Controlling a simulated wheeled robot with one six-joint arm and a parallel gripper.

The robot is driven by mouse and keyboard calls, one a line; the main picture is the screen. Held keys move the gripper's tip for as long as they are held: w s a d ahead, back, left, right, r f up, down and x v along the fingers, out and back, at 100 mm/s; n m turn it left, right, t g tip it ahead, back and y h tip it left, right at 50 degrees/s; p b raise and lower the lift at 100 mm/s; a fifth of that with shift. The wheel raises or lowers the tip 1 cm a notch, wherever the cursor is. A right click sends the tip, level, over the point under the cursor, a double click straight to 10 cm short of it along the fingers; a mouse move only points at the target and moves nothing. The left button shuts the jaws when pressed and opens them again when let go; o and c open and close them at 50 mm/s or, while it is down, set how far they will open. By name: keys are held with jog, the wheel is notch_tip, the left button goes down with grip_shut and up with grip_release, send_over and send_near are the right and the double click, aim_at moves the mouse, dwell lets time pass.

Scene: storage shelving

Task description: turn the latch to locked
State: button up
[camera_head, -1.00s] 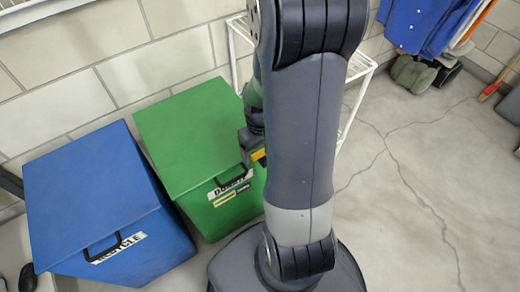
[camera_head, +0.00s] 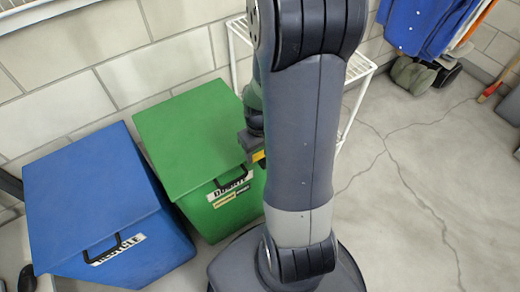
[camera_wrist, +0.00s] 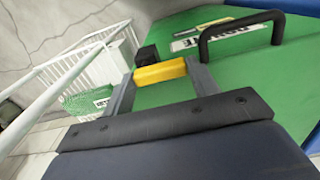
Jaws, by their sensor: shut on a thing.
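The latch (camera_wrist: 160,72) shows in the wrist view as a yellow bar beside a small black block on the green bin. My gripper (camera_wrist: 158,78) has its two grey fingers on either side of the yellow bar and is shut on it. The green bin (camera_head: 185,130) stands against the wall in the head view, with its lid down and a black handle and white label on its front. In the head view only a bit of yellow (camera_head: 258,156) shows at my gripper. My arm hides the rest of the latch there, and I cannot tell its exact angle.
A blue bin (camera_head: 95,200) with a black handle stands just left of the green bin. A white wire rack (camera_head: 352,75) stands behind my arm. Blue cloth (camera_head: 425,22) hangs at the back right above dark shoes (camera_head: 415,75). The cracked floor at right is mostly clear.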

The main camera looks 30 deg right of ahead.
jog(key=shift+m, duration=0.3)
jog(key=m, duration=0.3)
jog(key=shift+w+m+p, duration=0.3)
jog(key=shift+w, duration=0.05)
jog(key=m, duration=0.4)
jog(key=shift+w+d+m, duration=0.25)
jog(key=shift+w+m, duration=0.05)
jog(key=shift+w, duration=0.05)
jog(key=m, duration=0.3)
jog(key=m+p, duration=0.1)
jog(key=shift+w+d, duration=0.2)
jog(key=shift+d, duration=0.1)
jog(key=m, duration=0.5)
jog(key=shift+w+d, duration=0.1)
jog(key=shift+d, duration=0.3)
jog(key=o, duration=1)
